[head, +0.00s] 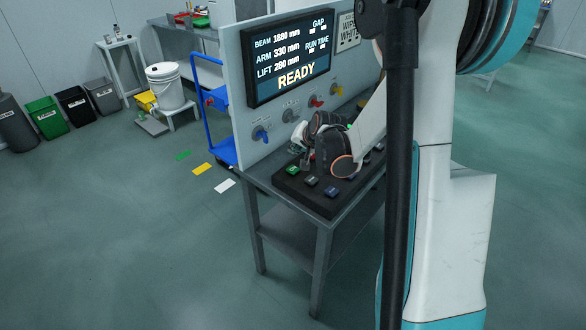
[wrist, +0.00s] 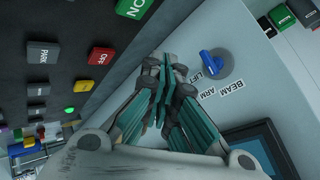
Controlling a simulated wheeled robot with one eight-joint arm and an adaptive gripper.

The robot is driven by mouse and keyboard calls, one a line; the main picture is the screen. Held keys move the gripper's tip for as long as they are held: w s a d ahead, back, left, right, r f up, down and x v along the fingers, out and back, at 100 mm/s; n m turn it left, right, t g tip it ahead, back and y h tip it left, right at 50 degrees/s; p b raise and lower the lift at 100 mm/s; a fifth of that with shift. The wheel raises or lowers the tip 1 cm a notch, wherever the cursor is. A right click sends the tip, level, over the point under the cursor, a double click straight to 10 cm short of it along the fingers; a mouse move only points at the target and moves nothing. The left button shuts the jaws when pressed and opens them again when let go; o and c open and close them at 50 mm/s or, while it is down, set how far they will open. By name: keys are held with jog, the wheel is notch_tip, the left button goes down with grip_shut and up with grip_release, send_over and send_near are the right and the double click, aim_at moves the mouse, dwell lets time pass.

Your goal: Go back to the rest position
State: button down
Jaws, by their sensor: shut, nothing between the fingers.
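My gripper (head: 304,157) is in front of the upright panel (head: 262,165), low over the button box (head: 318,205) on the bench. In the wrist view my gripper (wrist: 166,72) has its fingers together and holds nothing. The blue selector knob (wrist: 211,64), beside the labels LIFT, ARM and BEAM, is just right of the fingertips, and a gap seems to show between them. The green ON button (wrist: 134,8), red OFF button (wrist: 101,56) and grey PARK button (wrist: 43,54) are to the left. The screen (head: 289,60) reads READY. My arm hides part of the box.
The blue trolley (head: 220,125) stands left of the panel, near the white bucket (head: 166,87). Bins (head: 47,118) line the left wall. Floor markers (head: 202,169) lie left of the bench (head: 322,250). The floor at the front left is clear.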

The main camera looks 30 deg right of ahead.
jog(key=shift+a+r, duration=0.1)
dwell(0.4)
jog(key=s+a+r+n+g, duration=0.1)
jog(key=s+a+r+n, duration=0.2)
jog(key=s+a+r, duration=0.4)
jog(key=s+a+r+n+g, duration=0.1)
jog(key=s+a+r+n, duration=0.2)
jog(key=s+a+r, duration=0.5)
jog(key=s+a+f+n, duration=0.1)
jog(key=s+a+n, duration=0.1)
jog(key=s, duration=0.6)
jog(key=s+a+f+n, duration=0.1)
jog(key=s+a, duration=0.2)
jog(key=s, duration=0.4)
jog(key=shift+s+f+n+y, duration=0.2)
jog(key=shift+s+n+y, duration=0.1)
jog(key=shift+s+n, duration=0.1)
